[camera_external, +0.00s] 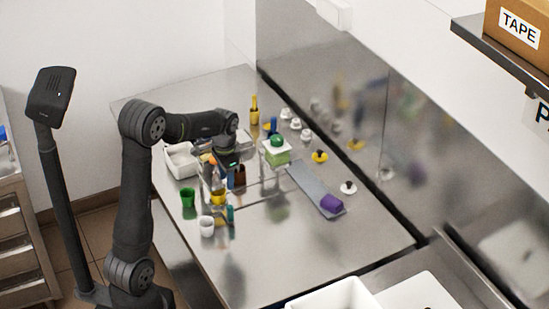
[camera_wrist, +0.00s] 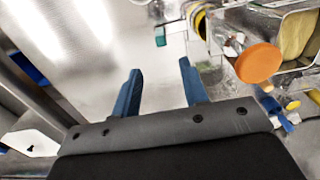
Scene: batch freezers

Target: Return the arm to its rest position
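My arm (camera_external: 134,200) is bent at the elbow, and its forearm reaches to the right over the steel table (camera_external: 310,245). In the outside view, my wrist and gripper hang over the cluttered left part of the table, and the fingertips are hard to make out there. In the wrist view, my gripper (camera_wrist: 160,84) shows two blue fingers spread apart with nothing between them. Bare shiny steel lies beyond the fingers. A clear container with an orange cap (camera_wrist: 259,62) is right of the fingers, apart from them.
A green cup (camera_external: 187,197) and a white cup (camera_external: 206,226) stand at the table's left. A white bin (camera_external: 181,160) is behind them. A green block with a white top (camera_external: 277,150), a yellow bottle (camera_external: 254,111) and a purple item (camera_external: 331,203) stand farther right. The table's front right is clear.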

